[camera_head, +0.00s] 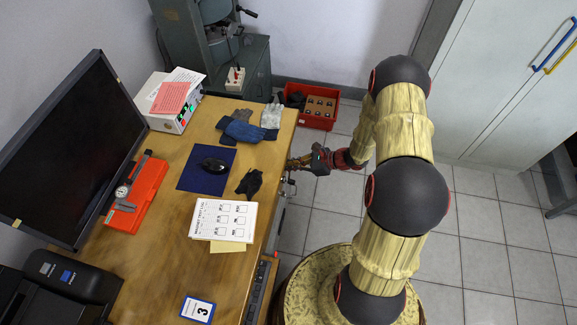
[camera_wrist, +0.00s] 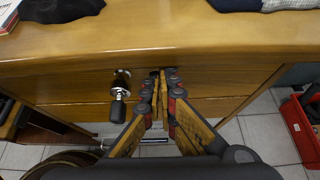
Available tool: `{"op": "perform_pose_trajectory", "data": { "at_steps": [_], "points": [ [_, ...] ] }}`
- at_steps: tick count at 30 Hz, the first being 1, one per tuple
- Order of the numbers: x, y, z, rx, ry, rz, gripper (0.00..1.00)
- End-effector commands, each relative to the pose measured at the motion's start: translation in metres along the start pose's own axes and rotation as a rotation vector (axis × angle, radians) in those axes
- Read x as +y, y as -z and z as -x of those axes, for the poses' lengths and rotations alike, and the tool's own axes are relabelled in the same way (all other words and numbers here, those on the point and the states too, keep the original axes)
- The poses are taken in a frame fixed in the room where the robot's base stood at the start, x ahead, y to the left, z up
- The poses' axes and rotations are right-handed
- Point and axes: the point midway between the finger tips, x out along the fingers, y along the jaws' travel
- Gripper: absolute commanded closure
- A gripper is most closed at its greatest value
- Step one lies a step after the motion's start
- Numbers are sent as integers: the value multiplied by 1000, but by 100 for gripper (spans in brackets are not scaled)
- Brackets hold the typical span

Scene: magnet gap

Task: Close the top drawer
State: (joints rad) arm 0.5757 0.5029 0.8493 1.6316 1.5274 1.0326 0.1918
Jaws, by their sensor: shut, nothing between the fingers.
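The wooden desk (camera_head: 160,240) has drawer fronts on its right side, seen face on in the wrist view. The top drawer (camera_wrist: 70,85) has a wooden front just under the desktop edge, with a dark and metal knob (camera_wrist: 121,76) on it. A second black knob (camera_wrist: 118,108) shows below. No clear gap shows at the top drawer; I cannot tell if it is fully flush. My gripper (camera_wrist: 163,78) is shut and empty, its fingertips at the top drawer front, right of the knob. I cannot tell whether they touch. In the head view my gripper (camera_head: 293,163) is beside the desk's right edge.
On the desk lie a blue mat (camera_head: 190,178) with a black mouse, gloves (camera_head: 243,130), papers (camera_head: 222,220) and a monitor (camera_head: 70,145). A red crate (camera_head: 318,122) stands on the floor beyond my gripper. Tiled floor to the right is free.

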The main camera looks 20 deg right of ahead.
Motion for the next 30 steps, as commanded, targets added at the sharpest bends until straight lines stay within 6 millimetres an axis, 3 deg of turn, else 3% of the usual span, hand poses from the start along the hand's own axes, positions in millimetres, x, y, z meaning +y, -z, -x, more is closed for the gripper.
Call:
{"op": "perform_pose_trajectory", "data": {
  "at_steps": [1,13,28,30],
  "points": [
    [-7,-12,10,-19,7,15,100],
    [-1,-7,79,-20,24,15,100],
    [-3,3,78,-3,8,13,100],
    [6,7,78,13,-21,46,100]
  ]
}}
